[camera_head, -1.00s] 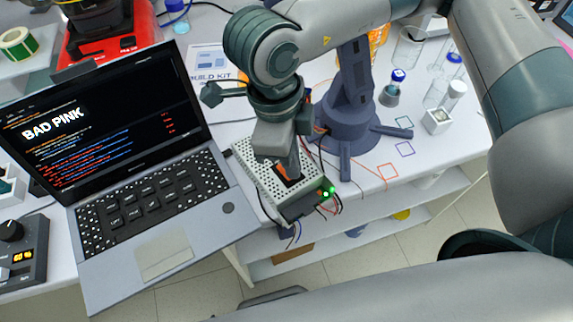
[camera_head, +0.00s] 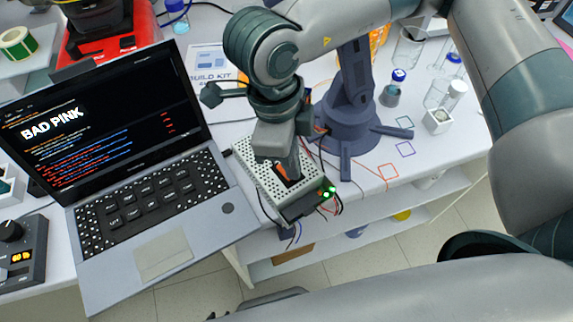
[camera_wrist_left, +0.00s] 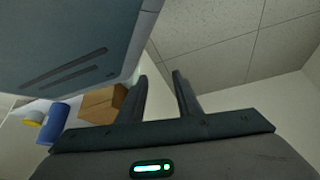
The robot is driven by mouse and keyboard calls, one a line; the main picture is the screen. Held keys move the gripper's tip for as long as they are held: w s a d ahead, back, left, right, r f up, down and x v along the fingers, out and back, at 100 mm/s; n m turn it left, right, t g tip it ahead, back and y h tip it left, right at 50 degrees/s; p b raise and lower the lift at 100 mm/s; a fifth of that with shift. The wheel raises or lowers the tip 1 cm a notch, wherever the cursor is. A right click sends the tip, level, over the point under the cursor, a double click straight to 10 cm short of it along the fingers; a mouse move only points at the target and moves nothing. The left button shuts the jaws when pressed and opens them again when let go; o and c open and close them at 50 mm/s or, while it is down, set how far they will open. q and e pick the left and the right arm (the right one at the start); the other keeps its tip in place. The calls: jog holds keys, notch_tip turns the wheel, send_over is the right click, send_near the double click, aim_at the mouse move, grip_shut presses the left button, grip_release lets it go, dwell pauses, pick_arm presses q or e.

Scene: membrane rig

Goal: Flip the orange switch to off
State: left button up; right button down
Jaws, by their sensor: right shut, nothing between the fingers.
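The orange switch (camera_head: 283,171) shows in the head view on top of a perforated white box (camera_head: 262,186), partly hidden by my right gripper (camera_head: 294,177). My right gripper points down at the switch with its fingers together, close against or touching it; I cannot tell which. The lever's exact tilt is hidden. Green lights (camera_head: 329,191) glow at the box's front end. My left gripper (camera_wrist_left: 159,76) is open and empty in the left wrist view, below table level; only dark tips show at the head view's bottom edge.
An open laptop (camera_head: 160,255) stands left of the box. A blue-grey stand (camera_head: 352,110) with splayed feet is close behind right. Wires (camera_head: 330,207) hang at the box's front end. Glassware and vials (camera_head: 398,78) stand at the right. A shelf with a cardboard box (camera_wrist_left: 103,103) is below the table.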

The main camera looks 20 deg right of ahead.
pick_arm(q)
jog(key=shift+w+d+r, duration=0.25)
jog(key=shift+w+d, duration=0.05)
jog(key=shift+w, duration=0.35)
pick_arm(e)
jog(key=shift+f, duration=0.15)
jog(key=shift+r, duration=1.3)
pick_arm(q)
jog(key=shift+r+p, duration=0.65)
jog(key=shift+r, duration=0.2)
pick_arm(e)
jog(key=shift+r, duration=2.2)
pick_arm(q)
jog(key=shift+s, duration=0.1)
